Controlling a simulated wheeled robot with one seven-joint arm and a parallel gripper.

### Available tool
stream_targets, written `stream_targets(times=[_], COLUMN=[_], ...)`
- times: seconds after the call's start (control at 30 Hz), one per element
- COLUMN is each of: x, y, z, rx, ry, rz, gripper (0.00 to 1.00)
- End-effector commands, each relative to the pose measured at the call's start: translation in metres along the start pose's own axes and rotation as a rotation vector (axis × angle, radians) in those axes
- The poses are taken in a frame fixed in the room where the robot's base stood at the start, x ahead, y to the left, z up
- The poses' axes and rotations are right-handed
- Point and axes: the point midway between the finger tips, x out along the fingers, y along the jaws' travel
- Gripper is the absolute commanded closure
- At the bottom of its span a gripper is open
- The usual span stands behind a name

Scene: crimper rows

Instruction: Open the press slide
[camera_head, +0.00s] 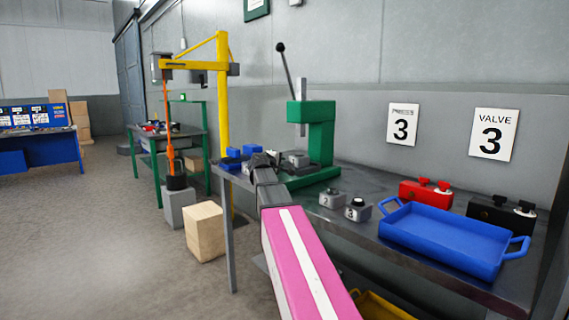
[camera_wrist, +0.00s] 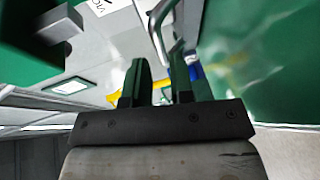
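The green press (camera_head: 318,135) stands upright on the workbench, with a long black-knobbed lever (camera_head: 286,70) rising to its upper left. A grey block (camera_head: 298,159) sits low at its front; I cannot tell whether this is the slide. My gripper (camera_head: 262,160) is just left of the press base, partly hidden by my wrist. In the wrist view my gripper's two fingers (camera_wrist: 159,83) stand apart with nothing seen held between them. A bright bent metal bar (camera_wrist: 158,32) shows beyond the fingertips; contact is not clear. Green surfaces (camera_wrist: 275,45) fill the right side there.
Blue blocks (camera_head: 230,153) lie on the bench left of my gripper. Small grey button boxes (camera_head: 357,210), a blue tray (camera_head: 445,238), a red valve box (camera_head: 425,194) and a black one (camera_head: 500,215) occupy its right. A yellow crane post (camera_head: 223,100) stands behind left.

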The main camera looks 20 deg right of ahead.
Motion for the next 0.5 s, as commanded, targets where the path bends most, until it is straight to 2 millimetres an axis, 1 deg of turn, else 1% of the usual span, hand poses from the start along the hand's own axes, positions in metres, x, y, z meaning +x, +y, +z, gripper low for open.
stream_targets(times=[0.03, 0.2, 0.33, 0.5], x=[0.012, 0.034, 0.043, 0.047], y=[0.001, 0.001, 0.000, 0.000], z=[-0.002, -0.001, -0.001, -0.001], rx=[0.000, 0.001, 0.001, 0.001], ry=[-0.001, -0.001, 0.000, 0.001], rz=[-0.001, 0.000, -0.001, -0.001], gripper=[0.78, 0.78, 0.78, 0.78])
